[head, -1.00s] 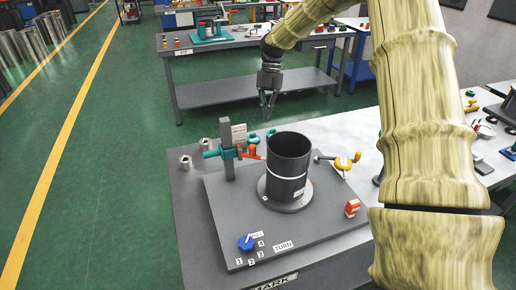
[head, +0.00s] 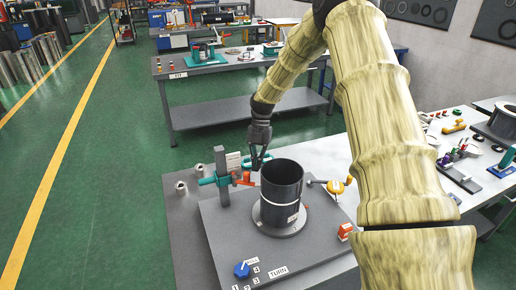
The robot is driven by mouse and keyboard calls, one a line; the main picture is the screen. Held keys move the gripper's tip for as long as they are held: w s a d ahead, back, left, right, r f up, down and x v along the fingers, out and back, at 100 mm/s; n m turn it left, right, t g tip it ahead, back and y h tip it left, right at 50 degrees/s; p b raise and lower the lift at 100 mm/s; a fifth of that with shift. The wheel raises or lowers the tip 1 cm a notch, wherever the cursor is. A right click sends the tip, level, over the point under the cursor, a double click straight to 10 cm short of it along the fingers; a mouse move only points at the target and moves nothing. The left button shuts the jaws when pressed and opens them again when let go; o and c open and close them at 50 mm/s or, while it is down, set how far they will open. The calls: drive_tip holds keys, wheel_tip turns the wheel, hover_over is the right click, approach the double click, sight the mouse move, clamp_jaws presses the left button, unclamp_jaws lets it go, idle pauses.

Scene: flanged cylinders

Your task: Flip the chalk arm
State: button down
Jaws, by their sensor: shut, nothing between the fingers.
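A grey post (head: 221,172) stands at the back left of the grey base plate, with a teal fitting (head: 208,181) through it. An orange-red piece (head: 243,180), which looks like the chalk arm, reaches from the fitting toward the dark cylinder (head: 281,182). I cannot tell whether it touches the cylinder. The cylinder stands upright on a round flange (head: 279,226). My gripper (head: 257,166) points down just behind and above the orange-red piece, close to the cylinder's back left rim. It is shut and empty. A teal part (head: 262,158) shows beside its fingers, partly hidden.
A yellow crank (head: 336,187) and a red-orange block (head: 345,231) are right of the cylinder. A blue knob (head: 241,270) is at the plate's front left, near a TURN label (head: 278,271). Small metal cylinders (head: 182,188) stand left of the post.

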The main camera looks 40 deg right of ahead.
sight(247, 181)
drive_tip(key=s+a+p, duration=0.1)
drive_tip(key=s+a+f+p, duration=0.1)
drive_tip(key=a, duration=0.1)
drive_tip(key=shift+s+a, duration=0.1)
drive_tip(key=shift+s, duration=0.3)
drive_tip(key=shift+a, duration=0.1)
